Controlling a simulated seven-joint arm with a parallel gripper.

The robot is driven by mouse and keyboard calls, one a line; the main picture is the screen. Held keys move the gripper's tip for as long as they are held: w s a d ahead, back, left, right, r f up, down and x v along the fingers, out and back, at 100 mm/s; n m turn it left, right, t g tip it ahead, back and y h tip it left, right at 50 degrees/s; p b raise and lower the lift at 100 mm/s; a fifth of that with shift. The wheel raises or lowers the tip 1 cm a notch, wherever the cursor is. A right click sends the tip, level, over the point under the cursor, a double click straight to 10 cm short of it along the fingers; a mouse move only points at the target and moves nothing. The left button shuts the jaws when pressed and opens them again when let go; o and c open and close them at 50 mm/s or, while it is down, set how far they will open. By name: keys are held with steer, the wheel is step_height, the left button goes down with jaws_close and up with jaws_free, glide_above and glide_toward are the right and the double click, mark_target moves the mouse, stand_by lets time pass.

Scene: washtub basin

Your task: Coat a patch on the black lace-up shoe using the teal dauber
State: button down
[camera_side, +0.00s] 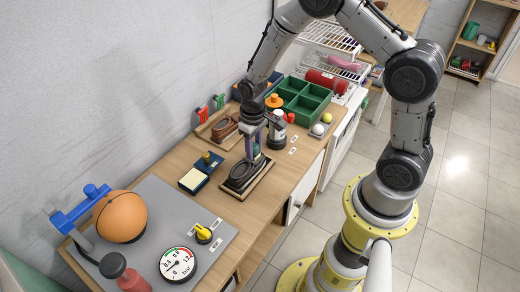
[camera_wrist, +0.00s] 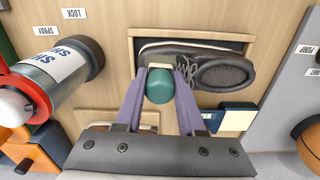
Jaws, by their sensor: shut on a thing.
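The black lace-up shoe (camera_side: 243,173) lies in a shallow wooden tray (camera_side: 262,178) on the bench. In the wrist view the shoe (camera_wrist: 205,65) lies sideways, its laces near the middle and its dark opening to the right. My gripper (camera_side: 251,146) is above the shoe, pointing down. In the wrist view its two purple fingers (camera_wrist: 163,92) are shut on the teal dauber (camera_wrist: 160,86), whose rounded end faces the camera. The dauber overlaps the shoe's near edge in that view; I cannot tell whether they touch. Its lower end is hidden.
A labelled can (camera_wrist: 62,70) stands close to the left of my gripper in the wrist view. A navy box with a cream pad (camera_side: 193,179), a brown shoe (camera_side: 224,128) and a green divided tray (camera_side: 306,98) are nearby. An orange ball (camera_side: 120,216) sits on the grey panel.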

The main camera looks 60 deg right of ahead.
steer(key=shift+w, duration=0.55)
steer(key=s, duration=0.4)
step_height(320, 180, up, 8)
steer(key=shift+f, duration=0.15)
stand_by(1.0)
steer(key=shift+f, duration=2.7)
steer(key=shift+w+f, duration=0.4)
steer(key=shift+f, duration=0.2)
steer(key=shift+w+f, duration=0.35)
steer(key=shift+f, duration=0.2)
steer(key=shift+w+f, duration=0.1)
steer(key=shift+w, duration=1.25)
steer(key=s, duration=0.4)
step_height(320, 180, up, 8)
